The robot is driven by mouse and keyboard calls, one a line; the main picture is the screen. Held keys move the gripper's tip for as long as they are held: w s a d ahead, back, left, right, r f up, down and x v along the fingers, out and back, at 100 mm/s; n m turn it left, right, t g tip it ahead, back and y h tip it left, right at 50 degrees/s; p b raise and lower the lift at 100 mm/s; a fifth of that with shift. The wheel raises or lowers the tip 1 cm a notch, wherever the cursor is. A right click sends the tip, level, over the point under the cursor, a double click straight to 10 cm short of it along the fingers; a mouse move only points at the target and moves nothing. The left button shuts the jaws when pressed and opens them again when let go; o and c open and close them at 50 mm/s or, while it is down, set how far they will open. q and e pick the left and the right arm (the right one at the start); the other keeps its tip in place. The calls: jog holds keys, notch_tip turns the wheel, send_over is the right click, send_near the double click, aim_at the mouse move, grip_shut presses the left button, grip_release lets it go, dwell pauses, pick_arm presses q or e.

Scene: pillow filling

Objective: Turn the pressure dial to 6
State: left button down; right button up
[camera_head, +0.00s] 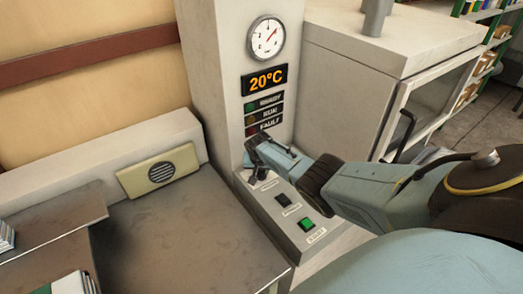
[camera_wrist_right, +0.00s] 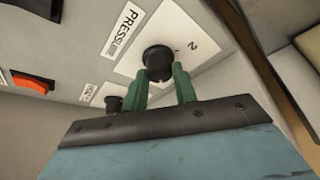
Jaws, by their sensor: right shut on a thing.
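The black pressure dial (camera_wrist_right: 158,58) sits on a white plate (camera_wrist_right: 190,28) under a label reading "PRESSURE" in the right wrist view. A "2" shows on the plate; most other markings are hidden or too blurred to read. My right gripper (camera_wrist_right: 162,82) is shut on the dial, its green fingers at either side of the knob. In the head view my right gripper (camera_head: 258,155) reaches the rear of the sloped control panel and hides most of the dial. The round pressure gauge (camera_head: 266,38) on the column has a red needle pointing up and right. My left gripper is not in view.
The panel also carries a black switch (camera_head: 283,200) and a green button (camera_head: 306,224). A red switch (camera_wrist_right: 32,82) and a smaller black knob (camera_wrist_right: 113,103) show beside the dial. A grey worktop (camera_head: 180,235) lies left.

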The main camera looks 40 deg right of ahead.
jog(key=shift+w+a+m+g+b, duration=0.1)
jog(key=shift+m+g+b, duration=0.25)
jog(key=shift+m, duration=0.95)
jog(key=shift+h, duration=0.3)
jog(key=o, duration=1)
jog(key=shift+r, duration=0.1)
